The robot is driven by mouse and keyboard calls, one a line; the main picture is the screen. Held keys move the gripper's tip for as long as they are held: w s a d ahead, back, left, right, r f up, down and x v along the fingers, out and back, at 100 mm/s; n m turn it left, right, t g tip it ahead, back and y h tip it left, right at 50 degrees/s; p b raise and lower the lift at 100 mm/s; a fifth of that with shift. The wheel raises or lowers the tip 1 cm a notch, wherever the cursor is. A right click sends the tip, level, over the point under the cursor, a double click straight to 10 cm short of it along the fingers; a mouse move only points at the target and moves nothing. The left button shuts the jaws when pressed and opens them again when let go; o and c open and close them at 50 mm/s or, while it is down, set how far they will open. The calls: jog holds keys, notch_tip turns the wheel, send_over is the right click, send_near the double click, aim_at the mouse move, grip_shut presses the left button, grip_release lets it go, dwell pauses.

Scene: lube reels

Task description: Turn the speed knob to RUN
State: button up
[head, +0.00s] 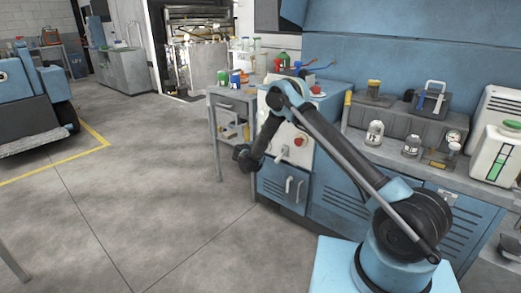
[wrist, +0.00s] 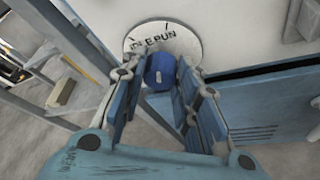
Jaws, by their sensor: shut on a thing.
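The speed knob (wrist: 160,70) is blue and stands out from a round white dial plate (wrist: 185,38) in the wrist view. The plate carries dark lettering, with RUN readable at the right and a partly covered word at the left. My gripper (wrist: 157,82) is shut on the knob, with one blue-padded finger on each side. Which mark the knob points to cannot be told. In the head view my gripper (head: 243,157) is at the left side of the white-fronted machine, and the knob is hidden there.
The machine's front (head: 299,155) has a red button (head: 300,141). Blue cabinet doors (head: 285,188) with handles are below. A grey side table (head: 230,95) with cans stands behind my gripper. The workbench (head: 400,155) at the right holds jars and equipment. Open floor lies to the left.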

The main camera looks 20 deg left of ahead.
jog(key=shift+s+a+f+m+t+y, duration=0.15)
jog(key=shift+m+t+y, duration=0.15)
jog(key=shift+m, duration=0.2)
dwell(0.3)
jog(key=o, duration=1.1)
jog(key=shift+c, duration=0.2)
jog(key=shift+d, duration=0.2)
jog(key=v, duration=1.2)
